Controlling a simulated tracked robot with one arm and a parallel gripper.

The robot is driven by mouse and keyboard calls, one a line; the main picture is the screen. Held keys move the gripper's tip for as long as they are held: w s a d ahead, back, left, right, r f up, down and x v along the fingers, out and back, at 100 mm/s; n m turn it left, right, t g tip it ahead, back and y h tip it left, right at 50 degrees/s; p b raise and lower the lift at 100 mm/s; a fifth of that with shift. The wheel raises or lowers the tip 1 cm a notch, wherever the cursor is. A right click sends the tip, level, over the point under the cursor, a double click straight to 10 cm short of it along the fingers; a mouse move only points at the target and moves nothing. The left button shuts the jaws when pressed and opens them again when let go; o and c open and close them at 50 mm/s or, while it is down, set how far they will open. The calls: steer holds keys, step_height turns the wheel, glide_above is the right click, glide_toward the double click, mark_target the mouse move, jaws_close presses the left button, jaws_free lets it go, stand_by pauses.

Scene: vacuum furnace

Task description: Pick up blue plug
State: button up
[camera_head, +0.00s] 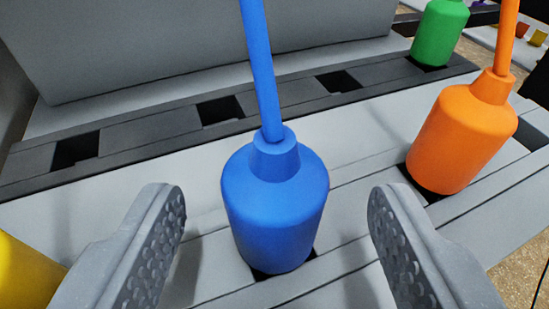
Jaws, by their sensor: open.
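The blue plug (275,208) stands upright in the middle of the head camera view. It has a wide round body, a narrower collar and a thin blue stem rising out of the top of the picture. Its bottom sits at a dark square hole in the light grey rack (180,225). My gripper (275,210) is open, with one grey dimpled finger left of the plug and one right of it. A gap shows between each finger and the plug, and neither appears to touch it. How deep the plug sits in its hole is hidden.
An orange plug (462,138) stands to the right, and a green plug (438,32) at the top right. A yellow object (25,272) is partly visible at the lower left. Empty square holes (220,110) line a dark strip behind. A large grey block (200,45) stands at the back.

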steer(key=shift+f+b+x, duration=0.15)
steer(key=shift+b+x, duration=0.35)
steer(key=shift+x, duration=0.9)
steer(key=shift+f+b+x, duration=0.2)
steer(key=shift+b+x, duration=0.3)
steer(key=shift+x, duration=0.95)
steer(key=shift+s+r, duration=0.1)
steer(key=shift+r, duration=0.05)
steer(key=c, duration=1.1)
